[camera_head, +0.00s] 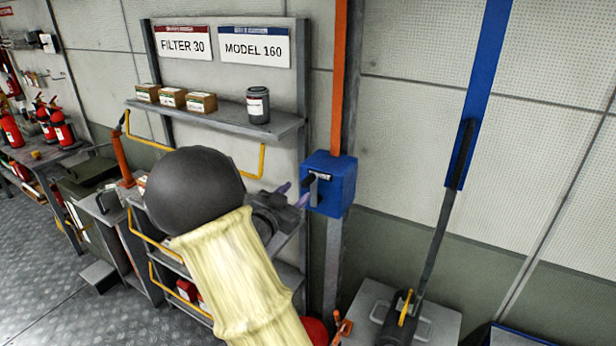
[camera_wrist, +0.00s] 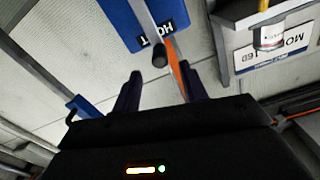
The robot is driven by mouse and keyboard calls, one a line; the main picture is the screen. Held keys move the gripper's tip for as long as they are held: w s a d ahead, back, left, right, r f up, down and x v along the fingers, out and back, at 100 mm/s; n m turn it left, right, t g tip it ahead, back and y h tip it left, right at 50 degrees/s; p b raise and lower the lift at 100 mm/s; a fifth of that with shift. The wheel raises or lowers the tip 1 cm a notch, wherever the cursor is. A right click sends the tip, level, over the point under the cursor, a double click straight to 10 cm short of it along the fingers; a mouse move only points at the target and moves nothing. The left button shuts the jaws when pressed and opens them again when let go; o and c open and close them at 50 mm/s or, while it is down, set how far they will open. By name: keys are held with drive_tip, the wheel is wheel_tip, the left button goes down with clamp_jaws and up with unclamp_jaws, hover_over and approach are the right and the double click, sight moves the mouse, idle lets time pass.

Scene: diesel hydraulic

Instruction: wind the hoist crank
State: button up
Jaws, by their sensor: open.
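The hoist is a blue box (camera_head: 340,190) on a post, with a grey crank on its front face that ends in a dark handle (camera_head: 308,180). In the wrist view the knob appears ahead of and between the two fingers (camera_wrist: 159,82). I cannot tell whether they touch it.
A grey shelf (camera_head: 220,118) with small boxes and a dark can (camera_head: 258,105) stands left of the hoist. An orange strip (camera_head: 339,70) rises above the box. A long dark lever (camera_head: 440,225) stands at the right. Red extinguishers (camera_head: 60,125) are far left.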

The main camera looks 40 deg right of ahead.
sight(310, 180)
drive_tip(key=p+x, duration=0.2)
drive_tip(key=x, duration=0.6)
drive_tip(key=shift+w+d, duration=0.1)
drive_tip(key=shift+d, duration=0.1)
clamp_jaws()
